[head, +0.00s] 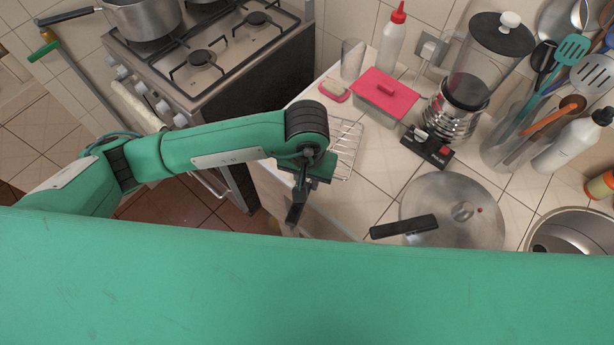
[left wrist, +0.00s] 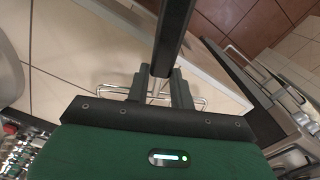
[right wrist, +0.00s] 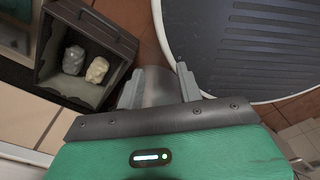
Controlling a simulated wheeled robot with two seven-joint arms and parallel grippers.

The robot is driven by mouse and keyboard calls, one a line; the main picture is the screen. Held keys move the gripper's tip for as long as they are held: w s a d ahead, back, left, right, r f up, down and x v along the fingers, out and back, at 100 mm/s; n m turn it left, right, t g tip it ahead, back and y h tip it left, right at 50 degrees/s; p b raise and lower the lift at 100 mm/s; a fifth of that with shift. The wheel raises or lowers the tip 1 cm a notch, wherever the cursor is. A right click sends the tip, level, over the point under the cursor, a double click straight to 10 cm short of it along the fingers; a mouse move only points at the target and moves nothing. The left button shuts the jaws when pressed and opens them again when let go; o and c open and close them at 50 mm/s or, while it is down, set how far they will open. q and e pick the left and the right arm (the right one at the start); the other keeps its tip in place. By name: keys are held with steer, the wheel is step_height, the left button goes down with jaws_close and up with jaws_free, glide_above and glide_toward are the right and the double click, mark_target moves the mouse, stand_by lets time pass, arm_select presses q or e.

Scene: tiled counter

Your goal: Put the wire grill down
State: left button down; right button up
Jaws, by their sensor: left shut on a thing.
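The wire grill (head: 346,146) is a small rack of thin metal wires at the counter's left edge, near the stove, in the head view. My left gripper (head: 322,168) is shut on it and covers its near part. In the left wrist view the grill's wires (left wrist: 196,101) show on both sides of the left fingers (left wrist: 161,78). The grill looks roughly level with the tiled counter; I cannot tell whether it touches the tiles. My right gripper (right wrist: 160,82) shows only in the right wrist view, its fingers apart with no held thing visible.
Tiles between are clear. A dark crate (right wrist: 88,50) is near my right gripper.

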arm_select(q)
steer(key=shift+f, duration=0.75)
steer(key=c, duration=1.2)
jaws_free()
steer(key=shift+r, duration=0.1)
arm_select(e)
steer(key=shift+a, duration=0.2)
arm_select(q)
steer(key=shift+r, duration=0.15)
step_height(320, 180, up, 12)
steer(key=b, duration=0.4)
arm_select(e)
steer(key=shift+a+f, duration=0.2)
steer(key=shift+f, duration=1.8)
